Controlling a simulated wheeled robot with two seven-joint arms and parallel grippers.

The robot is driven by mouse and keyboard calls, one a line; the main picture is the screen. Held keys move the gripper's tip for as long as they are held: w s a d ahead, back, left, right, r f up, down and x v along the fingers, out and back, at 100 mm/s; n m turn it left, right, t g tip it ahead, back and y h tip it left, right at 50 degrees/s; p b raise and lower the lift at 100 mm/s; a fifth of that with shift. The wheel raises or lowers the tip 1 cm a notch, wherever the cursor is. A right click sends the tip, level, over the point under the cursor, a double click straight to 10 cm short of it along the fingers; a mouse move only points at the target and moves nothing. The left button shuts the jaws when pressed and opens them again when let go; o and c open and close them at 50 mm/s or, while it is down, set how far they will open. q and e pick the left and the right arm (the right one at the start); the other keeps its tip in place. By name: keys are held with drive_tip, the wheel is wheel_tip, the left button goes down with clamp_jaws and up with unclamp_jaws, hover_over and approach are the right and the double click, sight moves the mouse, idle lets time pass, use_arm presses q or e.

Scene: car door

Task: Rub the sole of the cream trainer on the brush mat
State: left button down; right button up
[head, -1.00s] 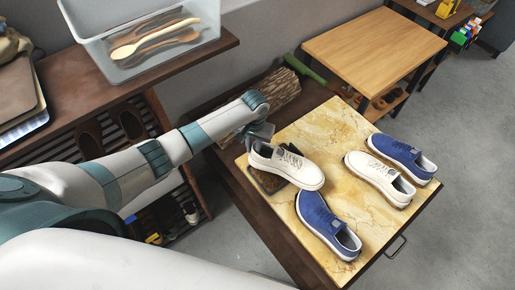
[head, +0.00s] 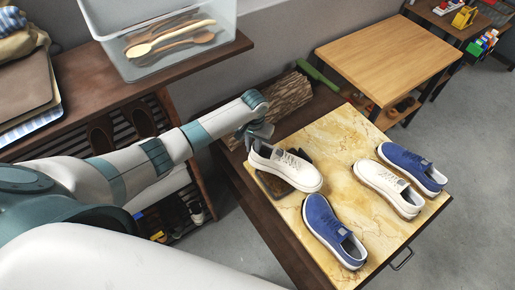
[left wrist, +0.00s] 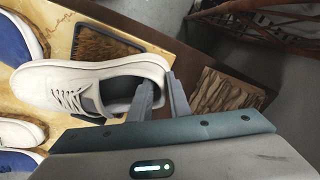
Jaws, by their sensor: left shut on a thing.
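The cream trainer (head: 285,168) is over the dark-framed brush mat (head: 274,188), covering much of it. In the left wrist view the trainer (left wrist: 85,84) overlaps the mat's near edge, and brown bristles (left wrist: 97,43) show beyond it. Its sole faces down; I cannot tell whether it touches the bristles. My left gripper (head: 260,134) is shut on the trainer's heel. In the left wrist view its fingers (left wrist: 162,97) straddle the heel wall, one inside the opening. My right gripper is not in view.
A second cream trainer (head: 388,187) and two blue shoes, one at the back right (head: 410,167) and one at the front (head: 330,232), stand on the yellow marbled board (head: 345,140). Bare board lies between the shoes.

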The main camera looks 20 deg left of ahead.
use_arm(q)
drive_tip(key=shift+a, duration=0.25)
drive_tip(key=shift+d, duration=0.15)
drive_tip(key=shift+s+d+f, duration=0.1)
drive_tip(key=shift+s+d, duration=0.05)
drive_tip(key=shift+d, duration=1.3)
drive_tip(key=shift+s+f, duration=0.1)
drive_tip(key=shift+s, duration=0.05)
